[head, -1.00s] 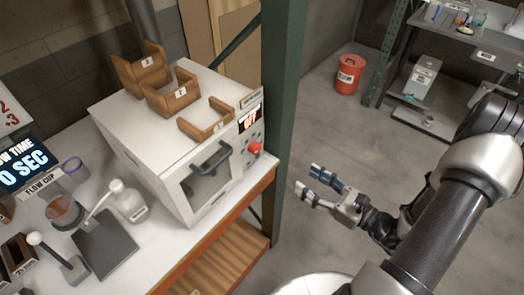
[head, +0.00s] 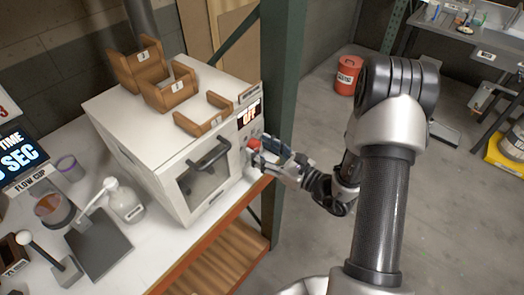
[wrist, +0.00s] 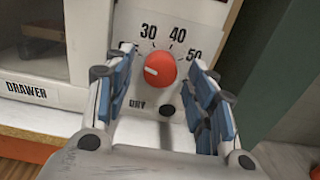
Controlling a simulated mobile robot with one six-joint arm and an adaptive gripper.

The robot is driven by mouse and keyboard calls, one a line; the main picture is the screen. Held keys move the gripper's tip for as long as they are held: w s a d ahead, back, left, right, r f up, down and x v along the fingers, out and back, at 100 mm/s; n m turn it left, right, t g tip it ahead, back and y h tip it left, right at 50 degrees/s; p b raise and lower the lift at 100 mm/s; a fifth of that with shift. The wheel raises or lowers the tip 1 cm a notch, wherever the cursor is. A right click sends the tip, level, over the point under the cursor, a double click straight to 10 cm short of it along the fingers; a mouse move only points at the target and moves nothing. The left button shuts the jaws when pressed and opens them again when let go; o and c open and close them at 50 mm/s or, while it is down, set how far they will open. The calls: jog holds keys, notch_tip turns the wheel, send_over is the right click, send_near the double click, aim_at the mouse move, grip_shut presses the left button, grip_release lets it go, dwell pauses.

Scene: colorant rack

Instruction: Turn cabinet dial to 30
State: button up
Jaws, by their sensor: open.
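The cabinet (head: 150,130) is a white box with a glass door on the bench, its display (head: 249,114) reading OFF. Its red dial (head: 254,143) is on the front panel, right of the door; in the wrist view the dial (wrist: 160,69) has a white mark pointing left and slightly down. The numbers 30, 40 and 50 show above and right of it; the markings at left are partly hidden by a finger. My gripper (wrist: 164,58) is open, with its blue-padded fingers on either side of the dial. Contact cannot be told.
A green post (head: 287,85) stands just right of the cabinet. Brown holders (head: 170,90) sit on the cabinet top. A bottle (head: 126,202) and a flow cup stand (head: 95,245) are on the bench to the left. Open floor lies to the right.

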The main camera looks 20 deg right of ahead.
jog(key=shift+w, duration=0.1)
jog(key=shift+c, duration=0.2)
jog(key=c, duration=1)
jog(key=shift+c, duration=0.2)
jog(key=shift+m+p, duration=0.4)
jog(key=m+p, duration=0.3)
jog(key=shift+r+m, duration=0.15)
jog(key=shift+m, duration=0.15)
jog(key=shift+m+p, duration=1.45)
jog(key=shift+m, duration=0.75)
jog(key=o, duration=1.1)
